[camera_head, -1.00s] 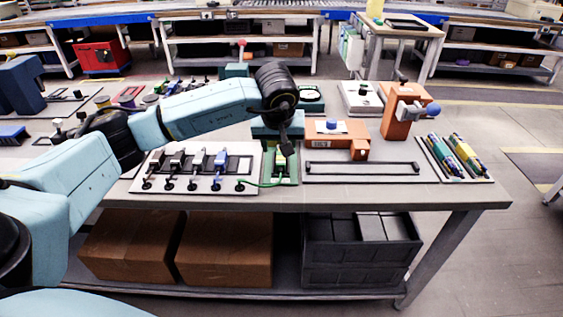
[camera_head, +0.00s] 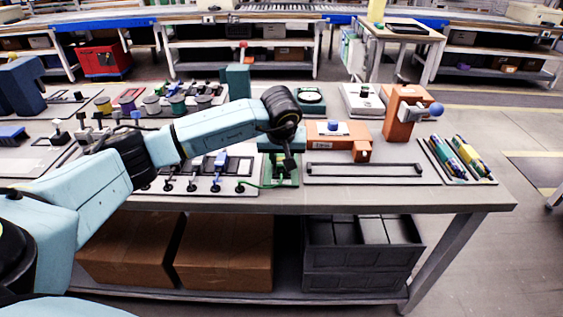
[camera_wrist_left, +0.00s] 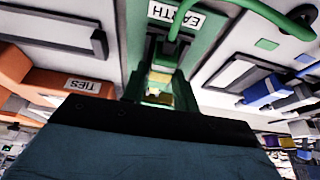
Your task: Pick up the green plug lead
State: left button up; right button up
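The green plug lead (camera_head: 258,186) runs from the pale board of plugs to a green panel (camera_head: 294,178) at the front middle of the table. Its cable also loops at the top of the left wrist view (camera_wrist_left: 292,24). There it meets a green plug (camera_wrist_left: 174,28) beside the EARTH label. My left gripper (camera_head: 289,163) points down over the green panel, at the plug. My right gripper is not in view.
Other plugs, one blue (camera_head: 220,161), stand on the board to the left. An orange block labelled TIES (camera_wrist_left: 60,85) is close by. A black-edged tray (camera_head: 365,170) and a tray of colored pens (camera_head: 460,160) lie to the right.

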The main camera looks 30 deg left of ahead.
pick_arm(q)
jog(key=c, duration=0.6)
jog(key=shift+o, duration=0.2)
